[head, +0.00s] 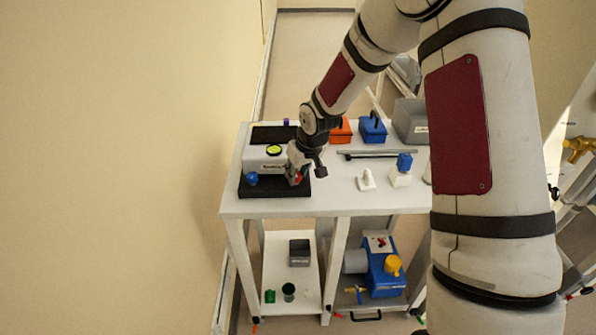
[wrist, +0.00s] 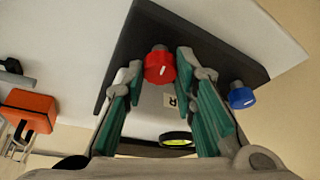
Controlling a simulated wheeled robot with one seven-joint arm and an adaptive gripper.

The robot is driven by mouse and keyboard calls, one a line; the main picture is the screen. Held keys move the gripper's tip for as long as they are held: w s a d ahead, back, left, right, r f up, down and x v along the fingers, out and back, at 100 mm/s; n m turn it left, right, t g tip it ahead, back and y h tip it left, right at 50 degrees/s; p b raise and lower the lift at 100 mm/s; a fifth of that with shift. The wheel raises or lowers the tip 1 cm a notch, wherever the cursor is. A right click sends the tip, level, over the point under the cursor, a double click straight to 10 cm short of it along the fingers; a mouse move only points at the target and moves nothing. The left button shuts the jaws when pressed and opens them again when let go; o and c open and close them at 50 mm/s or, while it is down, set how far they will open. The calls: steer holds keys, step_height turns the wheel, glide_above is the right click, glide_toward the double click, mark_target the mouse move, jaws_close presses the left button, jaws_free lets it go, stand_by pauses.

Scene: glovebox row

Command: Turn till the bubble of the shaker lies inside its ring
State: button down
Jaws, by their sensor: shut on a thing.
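The shaker (head: 255,161) stands at the left of the white table, with a pale body and black parts. Its round yellow-green bubble level (head: 274,150) is on top. It also shows, partly cut by my gripper's body, in the wrist view (wrist: 177,140). The bubble is too small to place against its ring. A blue knob (head: 252,179) is at the shaker's front left; it is at the right in the wrist view (wrist: 241,96). My gripper (head: 296,178) is at the front right. Its green-padded fingers are shut on the red knob (wrist: 160,66), which has a white mark. An "R" label (wrist: 170,101) is beside it.
An orange box (head: 341,131), a blue box (head: 373,128) and a grey bin (head: 410,121) stand at the table's back. Rods (head: 375,154) and small white stands (head: 366,181) lie to the right. The shelf below holds a blue machine (head: 384,275). The table's front middle is clear.

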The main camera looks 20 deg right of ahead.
steer(key=n, duration=0.1)
steer(key=n+y+p, duration=0.1)
steer(key=n, duration=0.2)
steer(key=shift+d+n+y, duration=0.25)
steer(key=shift+n+y, duration=0.05)
steer(key=shift+y, duration=0.1)
steer(key=shift+w+n+g+y, duration=0.1)
steer(key=shift+n+g+y, duration=0.3)
steer(key=shift+n, duration=0.9)
steer(key=shift+w+n+g+y, duration=0.1)
steer(key=shift+n+g, duration=0.6)
steer(key=shift+n, duration=0.6)
steer(key=c, duration=1.3)
jaws_free()
steer(key=shift+d, duration=0.1)
steer(key=shift+w, duration=0.1)
steer(key=shift+d+r, duration=0.2)
steer(key=shift+r, duration=0.3)
steer(key=v, duration=0.7)
steer(key=shift+s, duration=0.25)
